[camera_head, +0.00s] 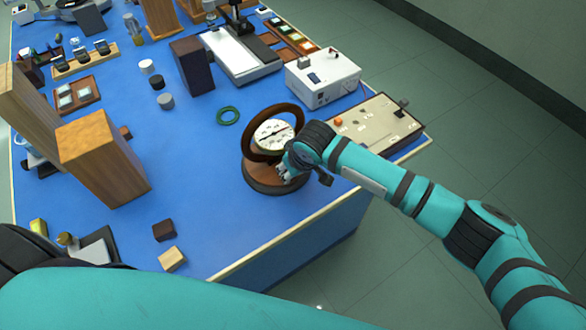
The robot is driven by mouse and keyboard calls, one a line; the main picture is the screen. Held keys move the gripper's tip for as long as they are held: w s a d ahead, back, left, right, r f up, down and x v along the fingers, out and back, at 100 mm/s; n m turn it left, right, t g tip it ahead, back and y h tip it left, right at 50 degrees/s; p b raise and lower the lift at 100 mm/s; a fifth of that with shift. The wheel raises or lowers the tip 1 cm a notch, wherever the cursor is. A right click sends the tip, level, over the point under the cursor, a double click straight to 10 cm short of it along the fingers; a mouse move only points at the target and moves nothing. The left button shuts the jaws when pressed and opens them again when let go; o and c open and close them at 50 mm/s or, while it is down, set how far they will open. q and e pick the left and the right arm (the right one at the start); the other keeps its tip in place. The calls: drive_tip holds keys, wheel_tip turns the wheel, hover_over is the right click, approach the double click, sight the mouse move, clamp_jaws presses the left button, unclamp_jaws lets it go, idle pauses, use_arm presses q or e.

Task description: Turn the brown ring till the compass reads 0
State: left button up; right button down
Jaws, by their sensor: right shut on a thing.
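The brown ring (250,151) stands tilted upright on a round brown base (262,181) near the right front edge of the blue bench. The white compass dial (274,133) sits within the ring, with a dark needle across it. Its scale is too small to read. My right gripper (287,172) is at the ring's lower right side, shut on it; the fingertips are partly hidden by the wrist. My left arm crosses the bottom of the view, and its gripper is not in view.
A white power box (322,80) and a beige board (375,125) stand right of the ring. A green ring (228,116) lies to its left. Wooden blocks (104,155) stand at left.

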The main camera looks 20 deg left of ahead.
drive_tip(key=c, duration=1.2)
unclamp_jaws()
drive_tip(key=shift+o, duration=0.2)
drive_tip(key=shift+r, duration=0.1)
drive_tip(key=v, duration=1.2)
